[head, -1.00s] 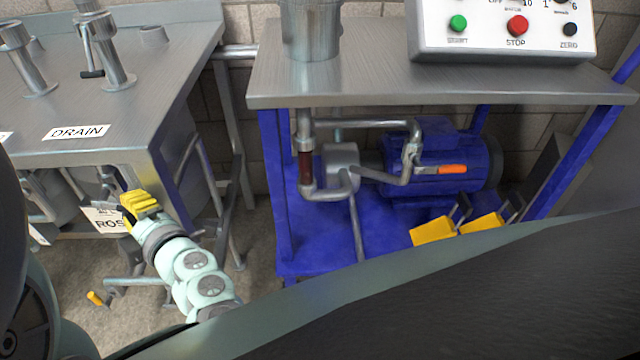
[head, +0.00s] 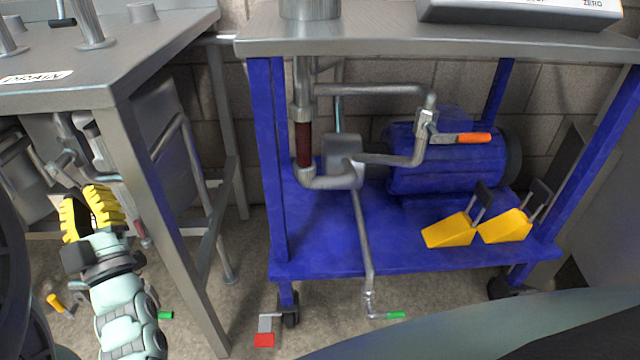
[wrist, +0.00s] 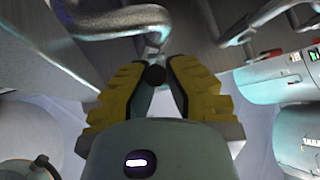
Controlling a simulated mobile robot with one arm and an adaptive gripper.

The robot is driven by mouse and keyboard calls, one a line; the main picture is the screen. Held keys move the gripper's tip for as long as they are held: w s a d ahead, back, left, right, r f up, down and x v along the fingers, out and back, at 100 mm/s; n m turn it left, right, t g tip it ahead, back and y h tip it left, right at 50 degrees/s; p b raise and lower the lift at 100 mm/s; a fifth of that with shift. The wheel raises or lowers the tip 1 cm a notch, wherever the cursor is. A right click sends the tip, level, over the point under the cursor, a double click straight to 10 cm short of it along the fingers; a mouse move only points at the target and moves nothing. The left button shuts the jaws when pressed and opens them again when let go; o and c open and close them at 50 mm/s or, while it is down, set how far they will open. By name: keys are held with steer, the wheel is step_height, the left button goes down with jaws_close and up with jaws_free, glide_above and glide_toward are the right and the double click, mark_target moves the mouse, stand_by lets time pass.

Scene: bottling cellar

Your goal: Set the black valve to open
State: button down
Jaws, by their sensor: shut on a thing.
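My gripper (head: 91,212) has yellow ridged fingers and is under the left steel table in the head view. In the wrist view its fingers (wrist: 155,82) are closed around a small round black piece, the end of the black valve's handle (wrist: 153,75). A grey pipe (wrist: 115,22) runs just beyond the fingertips. In the head view the fingers hide this handle, so its angle cannot be told. Another black lever (head: 62,22) shows on a pipe above the table top, apart from my gripper.
The left table's leg (head: 165,220) stands close right of my gripper. A blue pump cart (head: 330,262) holds a valve with an orange handle (head: 472,138) and yellow wedges (head: 448,231). Low down are green (head: 388,316), red (head: 264,340) and yellow (head: 55,302) handles.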

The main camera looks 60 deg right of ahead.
steer(key=shift+w+a+f+m+g+h+b, duration=0.1)
steer(key=shift+w+a+m+g+h+b, duration=0.3)
steer(key=shift+m+h, duration=0.95)
steer(key=shift+w+a+f+m+g+h+b, duration=0.15)
steer(key=shift+m+g+h+b, duration=0.3)
steer(key=shift+m+h, duration=0.9)
steer(key=shift+w+a+f+m+g+h+b, duration=0.15)
steer(key=shift+w+m+g+h+b, duration=0.3)
steer(key=shift+m+h, duration=0.85)
steer(key=shift+r+m, duration=0.1)
steer(key=shift+m, duration=0.5)
steer(key=c, duration=0.9)
jaws_free()
steer(key=shift+w+r+g, duration=0.1)
steer(key=shift+r+g, duration=0.05)
steer(key=shift+g, duration=0.25)
steer(key=v, duration=1.2)
